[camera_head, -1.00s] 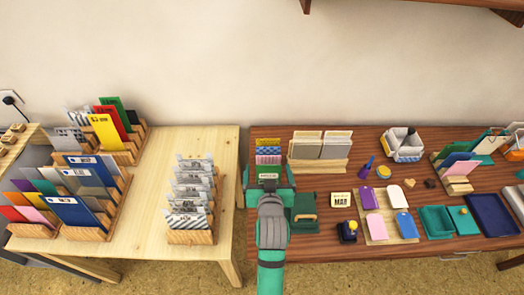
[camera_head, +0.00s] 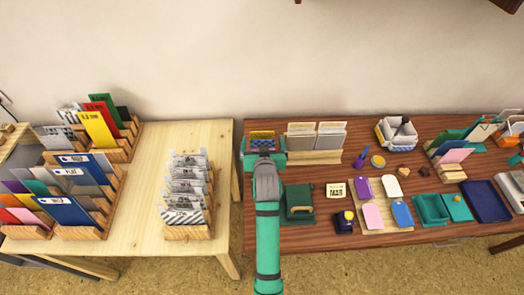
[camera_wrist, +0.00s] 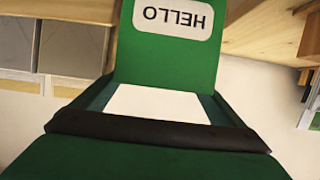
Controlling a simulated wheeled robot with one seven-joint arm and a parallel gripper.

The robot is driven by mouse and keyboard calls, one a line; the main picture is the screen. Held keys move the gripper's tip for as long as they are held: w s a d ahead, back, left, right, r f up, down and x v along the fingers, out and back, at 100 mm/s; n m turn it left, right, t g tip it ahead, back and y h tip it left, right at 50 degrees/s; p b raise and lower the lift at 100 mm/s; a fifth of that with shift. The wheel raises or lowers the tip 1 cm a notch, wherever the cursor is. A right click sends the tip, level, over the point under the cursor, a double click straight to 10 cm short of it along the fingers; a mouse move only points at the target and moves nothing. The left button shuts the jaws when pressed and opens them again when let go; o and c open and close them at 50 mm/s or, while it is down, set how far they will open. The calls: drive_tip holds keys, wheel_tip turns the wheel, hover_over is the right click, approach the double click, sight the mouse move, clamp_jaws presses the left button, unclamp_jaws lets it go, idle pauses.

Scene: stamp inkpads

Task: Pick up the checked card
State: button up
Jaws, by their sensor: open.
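A checked card (camera_head: 262,134), patterned in orange-yellow and dark blue, stands upright in a row of cards at the back left of the brown table. Only its upper part shows above my gripper. My gripper (camera_head: 264,151) is open, its teal fingers spread to either side of the card row, nearer the camera than the checked card. In the wrist view a green card (camera_wrist: 168,58) with an upside-down HELLO label rises beyond my open fingers (camera_wrist: 158,100). The checked card is not visible in the wrist view. I cannot tell whether my fingers touch any card.
A wooden rack with tan and grey cards (camera_head: 315,138) stands close on the right. A green box with a handle (camera_head: 298,203) lies nearer. A MAR block (camera_head: 336,190) and stamp (camera_head: 344,222) are to its right. The pale table (camera_head: 210,132) on the left has bare areas.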

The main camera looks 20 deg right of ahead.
drive_tip(key=shift+w+d+f, duration=0.25)
drive_tip(key=shift+w, duration=0.35)
drive_tip(key=c, duration=1.4)
